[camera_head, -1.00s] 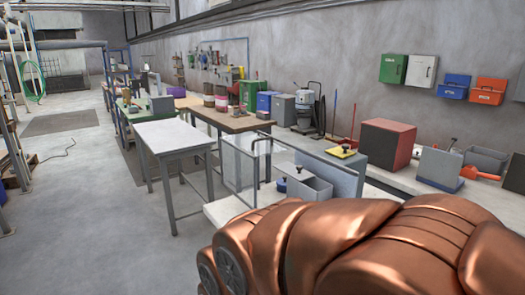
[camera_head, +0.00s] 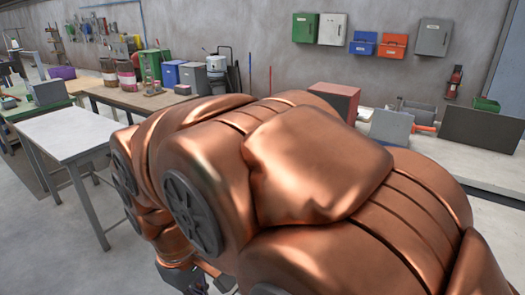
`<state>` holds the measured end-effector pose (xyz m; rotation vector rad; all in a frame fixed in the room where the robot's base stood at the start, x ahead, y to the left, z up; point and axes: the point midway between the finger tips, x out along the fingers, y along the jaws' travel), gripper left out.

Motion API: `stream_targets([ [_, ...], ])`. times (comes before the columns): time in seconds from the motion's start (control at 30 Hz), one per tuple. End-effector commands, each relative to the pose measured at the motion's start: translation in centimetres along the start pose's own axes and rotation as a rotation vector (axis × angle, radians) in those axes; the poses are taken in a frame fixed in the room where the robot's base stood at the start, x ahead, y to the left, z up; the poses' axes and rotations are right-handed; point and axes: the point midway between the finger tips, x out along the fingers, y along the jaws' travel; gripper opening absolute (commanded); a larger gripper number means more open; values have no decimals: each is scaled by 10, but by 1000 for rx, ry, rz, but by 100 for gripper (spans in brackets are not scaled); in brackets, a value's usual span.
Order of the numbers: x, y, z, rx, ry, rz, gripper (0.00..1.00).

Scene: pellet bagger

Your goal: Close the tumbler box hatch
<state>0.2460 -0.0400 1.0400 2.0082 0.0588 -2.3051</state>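I cannot make out the tumbler box or its hatch with certainty. My copper-coloured arm fills the middle and right foreground and hides much of the near bench. Dark parts at my arm's lower end, probably my gripper (camera_head: 205,280), show at the bottom edge. They are partly cut off, and I cannot see whether the fingers are open or shut. No held object is visible.
A white table (camera_head: 66,130) stands at the left with open floor beside it. Behind my arm are a red box (camera_head: 336,99), a grey box (camera_head: 391,127) and a dark grey panel (camera_head: 482,129) on the bench. Wall cabinets (camera_head: 332,29) hang above.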

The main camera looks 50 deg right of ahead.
Motion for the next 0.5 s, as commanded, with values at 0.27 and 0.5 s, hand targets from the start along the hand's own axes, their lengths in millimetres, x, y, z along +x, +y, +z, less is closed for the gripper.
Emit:
stream_targets([
  [0.27, -68, 81, -47, -127, -10, 70, 0],
  [0.5, -117, 153, -72, -264, -46, 128, 0],
])
